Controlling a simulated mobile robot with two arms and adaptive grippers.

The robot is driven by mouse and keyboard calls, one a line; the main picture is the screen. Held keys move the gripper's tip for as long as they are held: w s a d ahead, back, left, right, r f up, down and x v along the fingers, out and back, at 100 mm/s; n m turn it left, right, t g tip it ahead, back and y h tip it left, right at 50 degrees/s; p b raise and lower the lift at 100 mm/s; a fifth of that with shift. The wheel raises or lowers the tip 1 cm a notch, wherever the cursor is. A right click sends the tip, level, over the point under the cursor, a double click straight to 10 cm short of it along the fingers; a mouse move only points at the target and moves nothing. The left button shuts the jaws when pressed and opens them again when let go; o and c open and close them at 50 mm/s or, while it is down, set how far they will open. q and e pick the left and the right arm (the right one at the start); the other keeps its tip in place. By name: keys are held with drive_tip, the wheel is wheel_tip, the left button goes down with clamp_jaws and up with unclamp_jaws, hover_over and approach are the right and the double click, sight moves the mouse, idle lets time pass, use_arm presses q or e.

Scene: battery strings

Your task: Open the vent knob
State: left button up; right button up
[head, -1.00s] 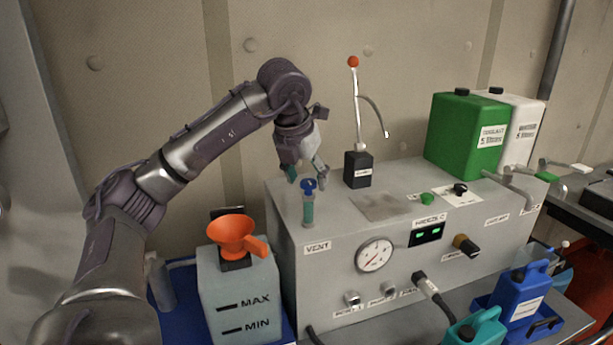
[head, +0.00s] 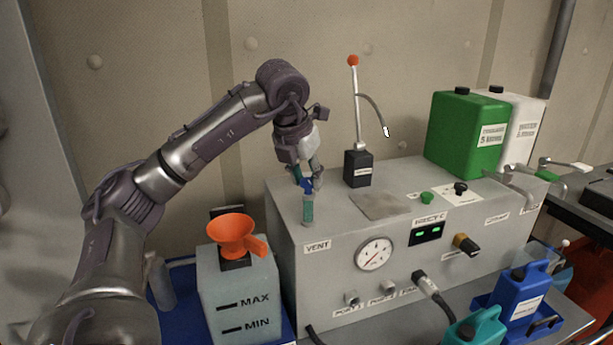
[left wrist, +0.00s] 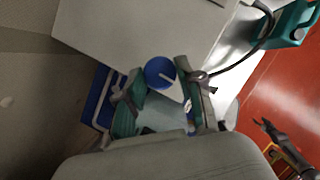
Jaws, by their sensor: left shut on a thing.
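The blue vent knob (head: 307,186) sits on top of a short clear-and-teal tube at the left front of the grey machine, above the VENT label. In the left wrist view the knob (left wrist: 158,72) is round with a pale line across its top. My left gripper (head: 307,178) comes down on it from above, shut on the knob, with one finger on each side. The fingers partly cover the knob in the head view. A dark, finger-like shape at the lower right of the left wrist view may be my right gripper (left wrist: 266,126); its opening is unclear.
A lever with a red ball (head: 353,61) stands just right of my left gripper. A tank with an orange funnel (head: 236,234) stands at the front left. Green (head: 465,135) and white canisters stand on the machine's far right. A gauge (head: 374,253) is on its front.

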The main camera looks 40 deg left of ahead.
use_arm(q)
drive_tip(key=m, duration=0.2)
drive_tip(key=m+h, duration=0.1)
drive_tip(key=shift+a+m+h, duration=0.2)
drive_tip(key=shift+m+h, duration=0.1)
drive_tip(key=shift+m, duration=0.1)
drive_tip(key=m+h+p, duration=0.1)
drive_tip(key=m, duration=0.2)
drive_tip(key=shift+a+m+p, duration=0.1)
drive_tip(key=shift+m+p, duration=0.2)
drive_tip(key=shift+p, duration=0.1)
drive_tip(key=m+h+p, duration=0.1)
drive_tip(key=m, duration=0.1)
drive_tip(key=m+g+h+p, duration=0.1)
drive_tip(key=m+p, duration=0.1)
drive_tip(key=m, duration=0.1)
drive_tip(key=shift+w+a+r, duration=0.1)
drive_tip(key=shift+r, duration=0.05)
drive_tip(key=m+g+p, duration=0.1)
drive_tip(key=m, duration=0.1)
drive_tip(key=m+p, duration=0.2)
drive_tip(key=shift+w+g+h, duration=0.15)
drive_tip(key=shift+g+h, duration=0.25)
drive_tip(key=shift+f+m, duration=0.2)
drive_tip(key=shift+m, duration=0.3)
drive_tip(key=shift+f, duration=0.1)
